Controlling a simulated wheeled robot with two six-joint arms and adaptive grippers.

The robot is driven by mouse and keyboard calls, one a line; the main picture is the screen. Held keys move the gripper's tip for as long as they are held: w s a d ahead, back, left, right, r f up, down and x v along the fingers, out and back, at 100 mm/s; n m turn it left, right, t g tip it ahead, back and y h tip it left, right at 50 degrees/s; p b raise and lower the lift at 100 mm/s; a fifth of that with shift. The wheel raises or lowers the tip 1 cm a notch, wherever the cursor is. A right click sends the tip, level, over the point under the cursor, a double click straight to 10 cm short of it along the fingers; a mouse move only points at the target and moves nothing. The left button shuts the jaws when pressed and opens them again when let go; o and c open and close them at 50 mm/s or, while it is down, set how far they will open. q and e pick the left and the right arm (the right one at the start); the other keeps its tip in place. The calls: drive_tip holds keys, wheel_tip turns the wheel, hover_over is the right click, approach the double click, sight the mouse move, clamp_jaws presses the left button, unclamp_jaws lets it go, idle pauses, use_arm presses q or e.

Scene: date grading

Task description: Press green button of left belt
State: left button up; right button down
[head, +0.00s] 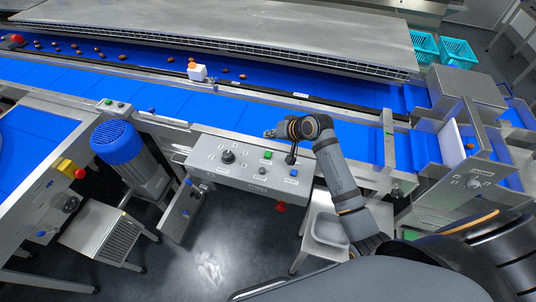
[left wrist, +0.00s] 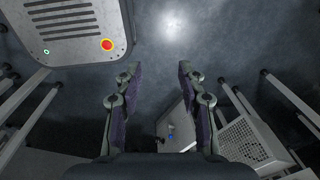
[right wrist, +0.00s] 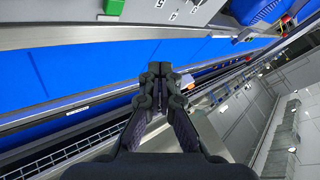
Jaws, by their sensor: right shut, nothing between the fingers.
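The control panel (head: 207,172) is a pale box on the front of the blue conveyor belt (head: 215,106). A square green button (head: 266,155) sits on its upper right part. It also shows as a green square (right wrist: 113,7) at the top edge in the right wrist view. My right gripper (head: 268,133) is just above the panel's top edge, apart from the button. Its fingers (right wrist: 160,70) are closed together and empty, seen against the belt. My left gripper (left wrist: 157,72) is outside the head view; its fingers are spread and empty above the dark floor.
A blue motor (head: 117,142) and a yellow box with a red button (head: 70,168) stand left.

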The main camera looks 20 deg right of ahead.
use_arm(q)
drive_tip(key=w+f+t+b, duration=0.1)
drive_tip(key=w+f+b, duration=0.3)
drive_tip(key=w, duration=0.4)
use_arm(e)
hover_over(270, 155)
drive_tip(key=f, duration=0.4)
drive_tip(key=shift+w+f, duration=0.15)
drive_tip(key=shift+w, duration=0.05)
wheel_tip(270, 155, down, 4)
drive_tip(key=b, duration=0.4)
drive_tip(key=shift+s+a+f, duration=0.1)
drive_tip(key=shift+s+f, duration=0.05)
drive_tip(key=shift+f, duration=0.3)
use_arm(q)
drive_tip(key=f, duration=0.1)
drive_tip(key=s+f, duration=0.2)
drive_tip(key=f, duration=0.1)
drive_tip(key=shift+d, duration=0.1)
drive_tip(key=shift+s, duration=0.15)
drive_tip(key=shift+s+f, duration=0.1)
drive_tip(key=shift+s, duration=0.3)
use_arm(e)
drive_tip(key=shift+f, duration=0.15)
